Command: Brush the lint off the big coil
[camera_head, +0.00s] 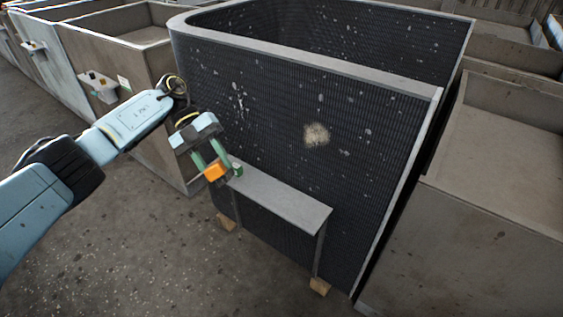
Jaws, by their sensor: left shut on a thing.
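The big coil (270,120) is a dark, finely ribbed, curved panel with a grey top rim, standing upright in the middle of the head view. A beige tuft of lint (316,134) clings to its front face, with many small pale flecks scattered around it. My left gripper (211,163) is shut on an orange block (215,170), which seems to be the brush. It is near the left end of the grey shelf in front of the coil. I cannot tell whether the block touches the shelf. The bristles are not clear. My right gripper is not in view.
The narrow grey shelf (275,196) stands on thin legs before the coil's lower face; a small green thing (237,170) is at its left end. Wooden blocks (320,286) lie at the coil's foot. Large bins (500,190) flank it. The floor in front is clear.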

